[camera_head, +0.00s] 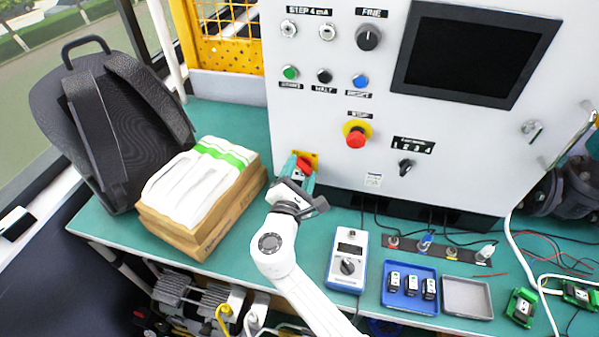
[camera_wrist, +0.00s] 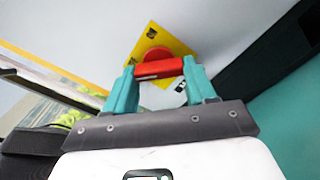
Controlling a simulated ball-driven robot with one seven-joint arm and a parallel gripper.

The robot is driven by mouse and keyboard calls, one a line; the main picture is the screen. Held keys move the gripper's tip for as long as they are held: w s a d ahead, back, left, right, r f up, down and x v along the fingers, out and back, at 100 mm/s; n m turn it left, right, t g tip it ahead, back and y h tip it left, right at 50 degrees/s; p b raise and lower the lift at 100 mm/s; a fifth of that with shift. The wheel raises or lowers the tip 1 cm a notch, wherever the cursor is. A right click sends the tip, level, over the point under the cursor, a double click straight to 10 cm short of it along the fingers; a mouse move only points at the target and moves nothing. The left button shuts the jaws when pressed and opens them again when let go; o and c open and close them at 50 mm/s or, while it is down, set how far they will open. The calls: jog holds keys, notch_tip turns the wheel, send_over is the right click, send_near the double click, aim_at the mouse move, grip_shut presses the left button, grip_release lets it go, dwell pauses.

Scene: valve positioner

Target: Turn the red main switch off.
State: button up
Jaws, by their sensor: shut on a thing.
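The red main switch (camera_head: 304,165) sits on a yellow plate (camera_head: 313,156) at the lower left of the white panel. In the wrist view its red handle (camera_wrist: 159,68) lies crosswise between my two teal fingers, in front of a round red base on the yellow plate (camera_wrist: 178,48). My gripper (camera_head: 299,176) is shut on the handle, with one finger at each end of it; it also shows in the wrist view (camera_wrist: 160,80). The plate's markings are too small to read, and my gripper partly hides the switch in the head view.
A red stop button (camera_head: 356,138), several coloured buttons and a dark screen (camera_head: 463,52) are on the panel (camera_head: 290,115). Left of my arm, a box (camera_head: 210,225) with white packs and a black backpack (camera_head: 125,130) stand on the green bench. A meter (camera_head: 348,262) and blue tray (camera_head: 409,300) lie right.

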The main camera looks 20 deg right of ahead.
jog(key=o, duration=1)
jog(key=shift+o, duration=0.2)
jog(key=shift+s+a, duration=0.1)
jog(key=b+v, duration=0.1)
jog(key=v, duration=0.9)
jog(key=shift+s+a, duration=0.15)
jog(key=shift+s, duration=0.1)
